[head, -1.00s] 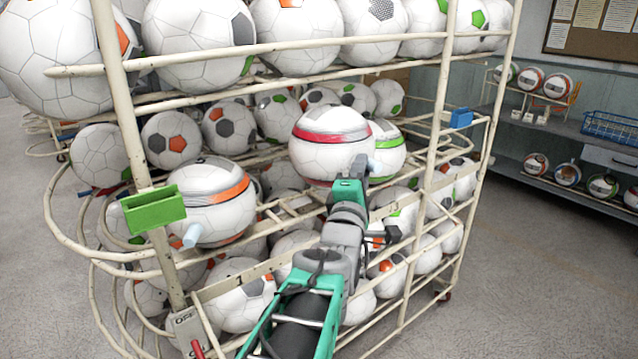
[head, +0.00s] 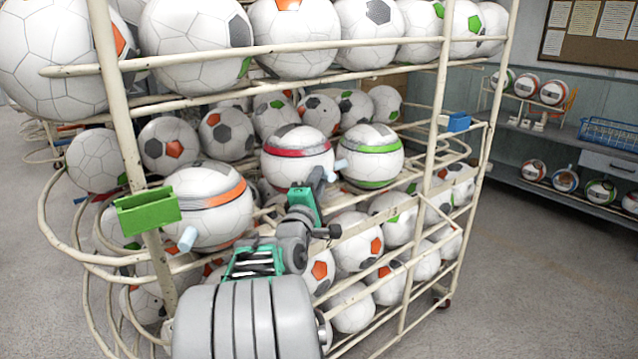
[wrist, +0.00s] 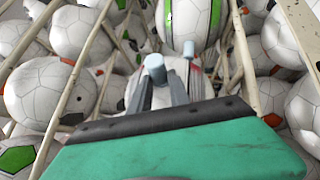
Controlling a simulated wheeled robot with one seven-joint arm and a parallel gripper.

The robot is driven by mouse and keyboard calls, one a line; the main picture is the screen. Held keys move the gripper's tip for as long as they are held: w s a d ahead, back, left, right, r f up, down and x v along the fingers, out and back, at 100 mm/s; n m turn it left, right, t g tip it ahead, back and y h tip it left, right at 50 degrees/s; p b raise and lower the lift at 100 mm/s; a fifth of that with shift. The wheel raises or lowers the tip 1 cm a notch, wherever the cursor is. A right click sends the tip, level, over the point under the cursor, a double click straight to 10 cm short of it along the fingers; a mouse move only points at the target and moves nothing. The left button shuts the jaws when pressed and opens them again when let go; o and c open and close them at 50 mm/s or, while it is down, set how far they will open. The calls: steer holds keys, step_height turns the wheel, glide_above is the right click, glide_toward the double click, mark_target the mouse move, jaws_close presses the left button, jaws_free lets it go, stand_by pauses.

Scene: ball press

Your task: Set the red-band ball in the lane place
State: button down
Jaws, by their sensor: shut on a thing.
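The red-band ball (head: 297,150) is white with a dark red stripe. In the head view it is inside the rack, left of the green-band ball (head: 375,160) and right of the orange-band ball (head: 208,205). My gripper (head: 314,185) is at its lower front and shut on it. In the wrist view, a pale blue peg (wrist: 155,64) shows between my grey fingers, with the red-band ball (wrist: 190,78) just behind, partly hidden. I cannot tell whether the ball rests on the lane rails; my arm and the ball cover that part.
Cream rack rails and posts (head: 437,110) stand close around my arm. A green box (head: 148,210) and a blue box (head: 458,122) are fixed on the rack's front. Several balls fill the rows above, behind and below. The floor (head: 540,290) at right is clear.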

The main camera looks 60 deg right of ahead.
steer(key=shift+w+f, duration=0.1)
steer(key=shift+f+b, duration=0.4)
steer(key=shift+f, duration=0.2)
steer(key=c, duration=1.2)
jaws_free()
steer(key=shift+f, duration=0.1)
steer(key=shift+c, duration=0.2)
